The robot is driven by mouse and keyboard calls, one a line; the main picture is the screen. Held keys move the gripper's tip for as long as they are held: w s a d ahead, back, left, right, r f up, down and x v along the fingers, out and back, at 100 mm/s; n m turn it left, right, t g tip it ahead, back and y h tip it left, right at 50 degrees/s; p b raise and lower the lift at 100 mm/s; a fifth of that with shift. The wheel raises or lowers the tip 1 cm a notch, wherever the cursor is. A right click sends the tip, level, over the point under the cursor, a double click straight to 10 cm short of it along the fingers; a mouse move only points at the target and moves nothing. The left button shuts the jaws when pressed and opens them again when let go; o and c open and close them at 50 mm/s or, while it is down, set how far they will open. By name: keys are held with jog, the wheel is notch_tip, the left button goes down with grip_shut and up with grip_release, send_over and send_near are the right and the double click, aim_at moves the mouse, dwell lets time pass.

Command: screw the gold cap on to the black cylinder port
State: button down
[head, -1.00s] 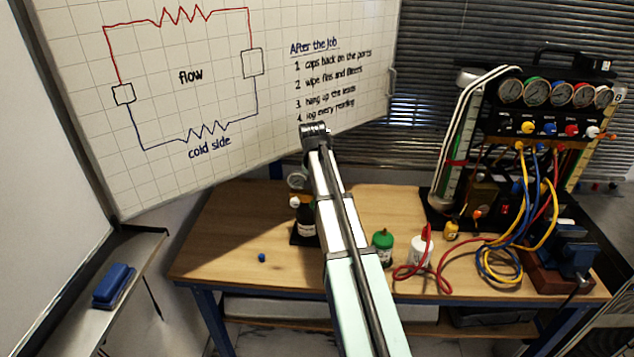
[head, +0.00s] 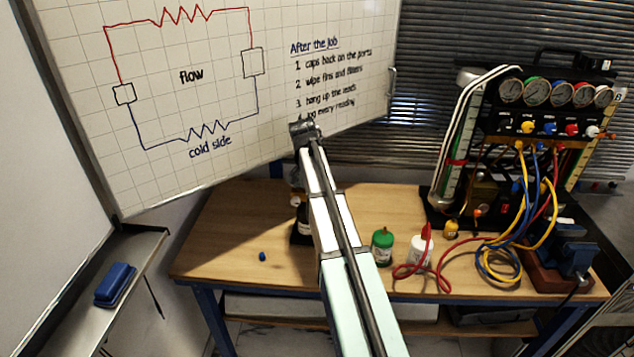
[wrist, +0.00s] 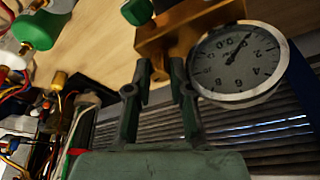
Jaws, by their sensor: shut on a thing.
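My gripper (wrist: 161,68) shows in the wrist view, its two dark fingers upright with a narrow gap between the tips. A round white-faced gauge (wrist: 238,62) is to the right of the fingers. In the head view the black cylinder (head: 301,222) stands on the bench, mostly hidden behind my arm. My gripper is hidden there too. Whether cap and port touch cannot be seen.
A green-topped bottle (head: 382,248), a white bottle (head: 420,250) and a small yellow-topped item (head: 451,229) stand right of my arm. A gauge panel with hoses (head: 550,95) is at the right. A small blue piece (head: 262,256) lies left; the bench around it is clear.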

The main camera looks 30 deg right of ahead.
jog(key=shift+s+d+f, duration=0.1)
jog(key=shift+s, duration=0.05)
jog(key=m+g, duration=0.1)
jog(key=m, duration=0.2)
jog(key=shift+m+g, duration=0.3)
jog(key=shift+m, duration=0.8)
jog(key=m+g, duration=0.1)
jog(key=m, duration=0.2)
jog(key=shift+m, duration=1.1)
